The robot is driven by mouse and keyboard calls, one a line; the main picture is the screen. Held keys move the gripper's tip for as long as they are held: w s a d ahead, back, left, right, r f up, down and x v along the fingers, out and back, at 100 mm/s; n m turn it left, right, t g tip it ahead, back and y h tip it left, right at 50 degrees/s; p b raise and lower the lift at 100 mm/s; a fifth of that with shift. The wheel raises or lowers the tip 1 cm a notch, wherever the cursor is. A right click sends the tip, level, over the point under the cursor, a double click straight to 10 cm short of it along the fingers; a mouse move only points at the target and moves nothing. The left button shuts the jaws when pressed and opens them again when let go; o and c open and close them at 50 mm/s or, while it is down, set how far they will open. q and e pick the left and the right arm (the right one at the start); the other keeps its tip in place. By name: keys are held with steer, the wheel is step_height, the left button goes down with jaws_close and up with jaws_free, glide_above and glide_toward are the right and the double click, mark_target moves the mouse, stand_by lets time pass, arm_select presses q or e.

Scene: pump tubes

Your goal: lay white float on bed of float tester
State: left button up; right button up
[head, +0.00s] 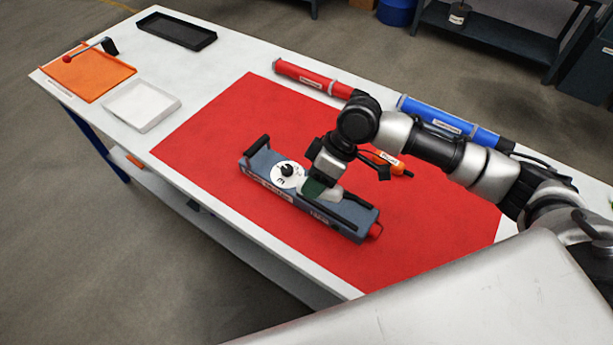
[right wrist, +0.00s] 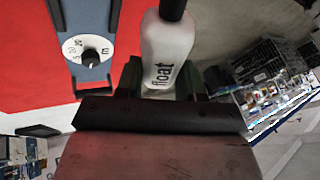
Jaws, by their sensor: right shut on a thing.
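The float tester (head: 259,163) is a long blue-grey device on the red mat, with a white dial, a black handle at its left end and a red knob at its right end. My right gripper (head: 314,188) is over the middle of the tester, right of the dial. It is shut on the white float (right wrist: 166,50), whose body carries the word "float". In the head view the white float (head: 331,191) appears over the bed, partly hidden by the gripper; whether it touches cannot be told. The tester (right wrist: 88,49) shows left of the float in the wrist view. My left gripper is not in view.
A red tube (head: 305,78) and a blue tube (head: 435,116) lie along the table's far edge. An orange-handled tool (head: 397,167) lies behind the tester. Orange (head: 90,78), white (head: 141,105) and black (head: 175,29) trays are at the left. The red mat (head: 225,130) is clear left of the tester.

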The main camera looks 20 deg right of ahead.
steer(key=w+f, duration=0.1)
steer(key=w, duration=0.1)
steer(key=w+f, duration=0.2)
steer(key=w, duration=0.1)
steer(key=w+f, duration=0.1)
steer(key=w, duration=0.2)
steer(key=shift+d+f+p, duration=0.15)
steer(key=shift+f+p, duration=0.15)
steer(key=shift+f, duration=0.05)
steer(key=shift+f+p, duration=0.8)
steer(key=shift+f, duration=1)
steer(key=o, duration=1)
steer(key=shift+f, duration=0.1)
steer(key=shift+d+f+b, duration=0.1)
steer(key=shift+f+b, duration=0.1)
steer(key=shift+b, duration=0.3)
steer(key=b+v, duration=0.2)
steer(key=v, duration=0.8)
steer(key=shift+s+d+r, duration=0.2)
steer(key=shift+r, duration=0.2)
